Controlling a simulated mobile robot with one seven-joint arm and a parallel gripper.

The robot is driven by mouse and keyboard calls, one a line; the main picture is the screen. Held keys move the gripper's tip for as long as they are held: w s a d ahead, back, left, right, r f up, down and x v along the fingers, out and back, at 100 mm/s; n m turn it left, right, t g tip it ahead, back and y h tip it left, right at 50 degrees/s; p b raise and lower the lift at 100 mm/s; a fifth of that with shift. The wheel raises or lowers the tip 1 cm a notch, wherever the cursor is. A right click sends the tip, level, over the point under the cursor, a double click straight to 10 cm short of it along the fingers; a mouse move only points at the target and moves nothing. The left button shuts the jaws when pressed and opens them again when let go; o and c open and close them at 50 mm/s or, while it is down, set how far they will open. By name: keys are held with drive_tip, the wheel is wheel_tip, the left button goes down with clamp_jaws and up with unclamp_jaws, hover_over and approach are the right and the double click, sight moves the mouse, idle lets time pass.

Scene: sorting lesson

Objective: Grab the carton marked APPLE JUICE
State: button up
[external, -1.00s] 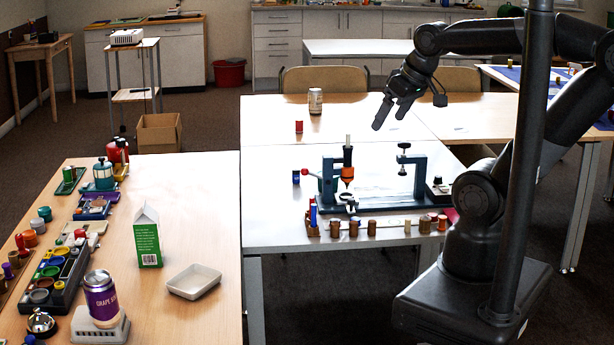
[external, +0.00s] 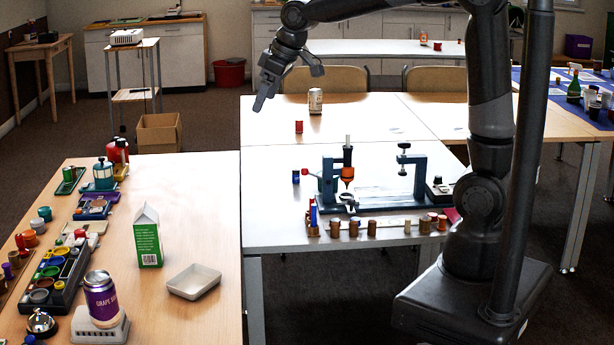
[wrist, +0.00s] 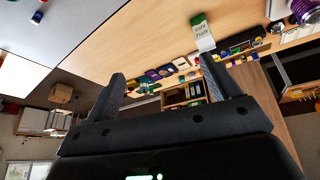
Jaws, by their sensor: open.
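A green and white gable-top carton (external: 147,240) stands upright on the near left wooden table (external: 205,262). Its visible side in the external view is green with small print and a barcode that I cannot read. The carton also shows in the wrist view (wrist: 202,34), upper right of centre, with lettering too small to read surely. My gripper (external: 288,86) is open and empty, high above the far part of the middle table, well to the right of the carton and apart from it. In the wrist view its two fingers (wrist: 163,78) stand wide apart.
A purple grape can (external: 101,298) on a grey stand and an empty white tray (external: 194,281) are near the carton. Several small coloured items line the table's left edge. The middle table bears a clamp-like rig (external: 330,180) and another can (external: 315,101).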

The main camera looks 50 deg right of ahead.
drive_tip(key=w+a+f+n, duration=0.2)
drive_tip(key=w+a+f, duration=0.4)
drive_tip(key=w+a, duration=0.35)
drive_tip(key=n+g+y, duration=0.2)
approach(145, 205)
drive_tip(key=f, duration=0.1)
drive_tip(key=x, duration=0.6)
drive_tip(key=shift+w+a, duration=0.15)
drive_tip(key=shift+w, duration=0.05)
drive_tip(key=x, duration=0.5)
drive_tip(key=shift+s+a+f, duration=0.1)
drive_tip(key=shift+a+f, duration=0.1)
drive_tip(key=shift+t, duration=0.3)
drive_tip(key=c, duration=1.3)
drive_tip(key=shift+r, duration=0.15)
